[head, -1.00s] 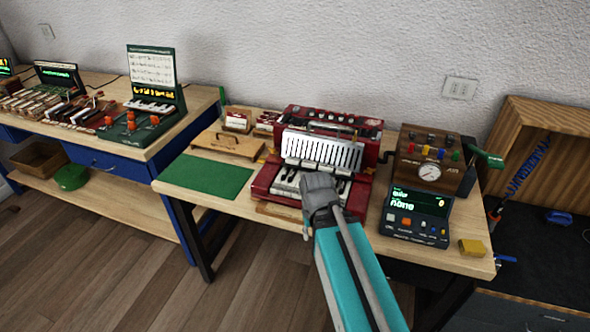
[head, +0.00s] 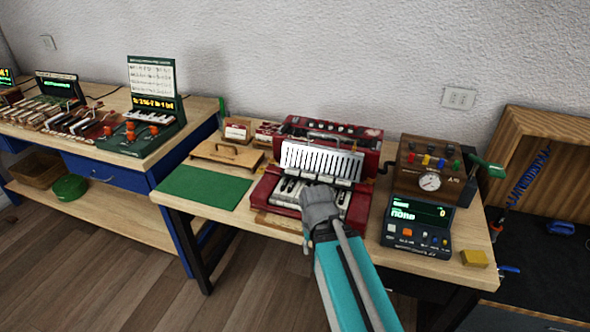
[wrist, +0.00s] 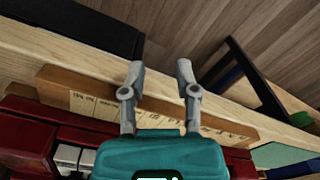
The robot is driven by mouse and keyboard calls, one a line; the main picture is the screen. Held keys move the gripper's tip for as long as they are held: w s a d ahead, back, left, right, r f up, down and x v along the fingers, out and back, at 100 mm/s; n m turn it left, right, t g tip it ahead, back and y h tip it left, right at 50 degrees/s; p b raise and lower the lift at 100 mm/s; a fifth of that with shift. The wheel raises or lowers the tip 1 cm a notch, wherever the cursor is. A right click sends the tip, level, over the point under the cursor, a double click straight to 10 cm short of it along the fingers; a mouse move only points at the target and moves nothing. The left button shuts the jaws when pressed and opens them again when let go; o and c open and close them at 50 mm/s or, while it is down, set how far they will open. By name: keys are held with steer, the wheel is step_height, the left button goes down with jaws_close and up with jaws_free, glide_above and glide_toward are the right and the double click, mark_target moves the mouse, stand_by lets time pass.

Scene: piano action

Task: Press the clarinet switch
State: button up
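The red accordion-like instrument (head: 357,207) sits at the middle of the wooden table, with white keys and a pale slatted grille (head: 322,160). Dark knobs or buttons line its top panel. I cannot tell which control is the clarinet switch; no readable label marks it.
A dark console with a green display (head: 419,222) and a wooden box with a gauge and coloured knobs (head: 425,165) stand to the right. A yellow block (head: 474,258) lies near the right edge. A green mat (head: 203,187) lies clear on the left.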

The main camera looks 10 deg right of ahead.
steer(key=shift+c, duration=1)
steer(key=shift+w+r, duration=0.15)
steer(key=shift+r, duration=0.1)
jaws_close()
steer(key=w+r+m+p, duration=0.6)
steer(key=w+r+p, duration=1.8)
steer(key=w, duration=0.1)
steer(key=shift+w+a, duration=0.4)
steer(key=shift+a, duration=0.05)
